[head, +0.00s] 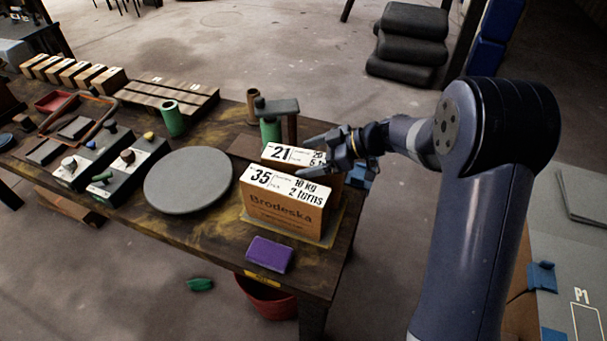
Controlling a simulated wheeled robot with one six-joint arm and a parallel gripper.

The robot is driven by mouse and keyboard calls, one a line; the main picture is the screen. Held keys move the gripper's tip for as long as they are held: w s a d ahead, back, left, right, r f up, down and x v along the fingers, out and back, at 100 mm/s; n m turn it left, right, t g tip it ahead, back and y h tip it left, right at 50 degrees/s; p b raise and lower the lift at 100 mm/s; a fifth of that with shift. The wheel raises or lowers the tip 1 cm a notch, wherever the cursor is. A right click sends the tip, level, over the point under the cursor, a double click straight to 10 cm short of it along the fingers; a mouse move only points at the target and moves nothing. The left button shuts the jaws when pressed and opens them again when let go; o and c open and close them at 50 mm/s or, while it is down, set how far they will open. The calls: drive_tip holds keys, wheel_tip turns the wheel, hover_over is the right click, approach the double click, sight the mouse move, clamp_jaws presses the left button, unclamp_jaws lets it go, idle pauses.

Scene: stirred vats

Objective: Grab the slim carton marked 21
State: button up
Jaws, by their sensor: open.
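The slim carton marked 21 (283,153) stands near the right end of the dark wooden table. Its white label faces up, and much of its body is hidden behind the carton marked 35 (284,205), which stands directly in front of it. My gripper (322,148) is open and reaches in from the right. Its fingers are over or beside the right end of carton 21 and cover part of its label. I cannot tell whether they touch it. Nothing shows between the fingers.
The table's right edge is close to the cartons.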

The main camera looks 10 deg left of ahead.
drive_tip(key=shift+a+f, duration=0.1)
drive_tip(key=shift+a, duration=0.1)
drive_tip(key=shift+c, duration=0.4)
clamp_jaws()
idle(0.4)
